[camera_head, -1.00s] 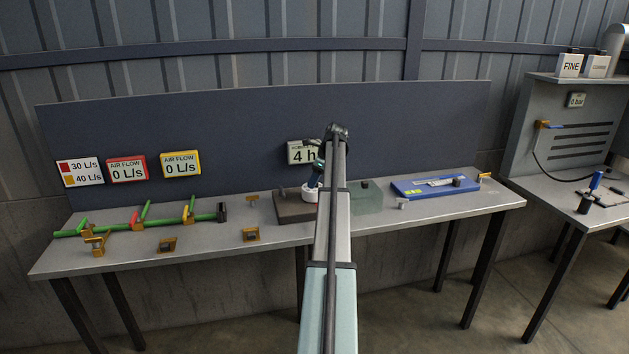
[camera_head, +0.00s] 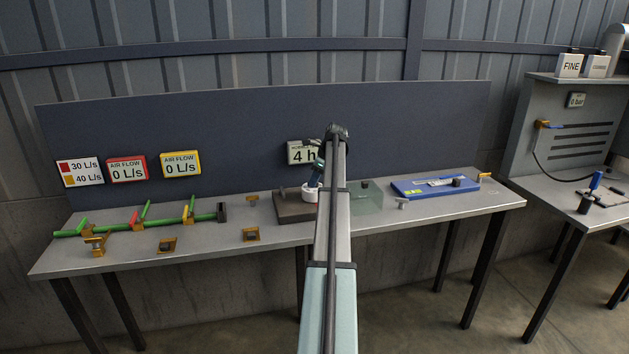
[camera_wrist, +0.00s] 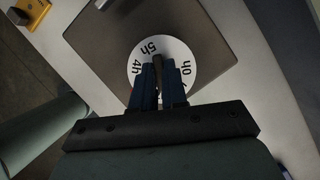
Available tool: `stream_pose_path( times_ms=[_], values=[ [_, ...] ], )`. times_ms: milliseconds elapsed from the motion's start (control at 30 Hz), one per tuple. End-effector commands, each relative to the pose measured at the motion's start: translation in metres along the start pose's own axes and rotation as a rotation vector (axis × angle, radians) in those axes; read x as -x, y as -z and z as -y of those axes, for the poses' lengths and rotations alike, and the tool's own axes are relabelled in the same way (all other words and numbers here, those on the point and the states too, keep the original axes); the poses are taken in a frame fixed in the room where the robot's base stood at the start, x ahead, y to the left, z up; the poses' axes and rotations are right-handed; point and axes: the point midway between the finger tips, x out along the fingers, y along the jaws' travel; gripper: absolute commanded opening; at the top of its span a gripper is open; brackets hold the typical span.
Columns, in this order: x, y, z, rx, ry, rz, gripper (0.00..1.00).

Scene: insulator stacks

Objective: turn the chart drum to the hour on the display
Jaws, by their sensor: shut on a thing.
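The chart drum is a white disc with hour marks on a dark brown base (camera_head: 290,208). In the wrist view the drum (camera_wrist: 205,50) shows "5h", "4h" and "0h" marks on its face, and the base (camera_wrist: 105,45) lies around it. My gripper (camera_wrist: 160,75) is shut on a dark grip piece at the middle of the drum, its blue fingers over the face. In the head view the drum (camera_head: 309,194) is partly hidden by my arm. The display (camera_head: 301,153) on the back panel reads "4 h", its right edge covered by my arm.
A green pipe with valves (camera_head: 130,226) and air-flow displays (camera_head: 127,169) are at the left. A translucent green block (camera_head: 367,198) and a blue tray (camera_head: 425,192) stand right of my arm.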

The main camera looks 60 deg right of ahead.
Motion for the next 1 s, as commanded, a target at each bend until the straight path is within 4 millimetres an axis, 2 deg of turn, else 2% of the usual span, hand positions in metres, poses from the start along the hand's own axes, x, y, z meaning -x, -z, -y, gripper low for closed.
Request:
stream_pose_path(
  times_ms=[267, 1000],
  values=[
    [-0.0002, -0.0001, 0.0020, 0.097, -0.043, 0.000, 0.00],
    [-0.0013, -0.0014, 0.0053, 0.652, -0.272, 0.000, 0.00]
  ],
)
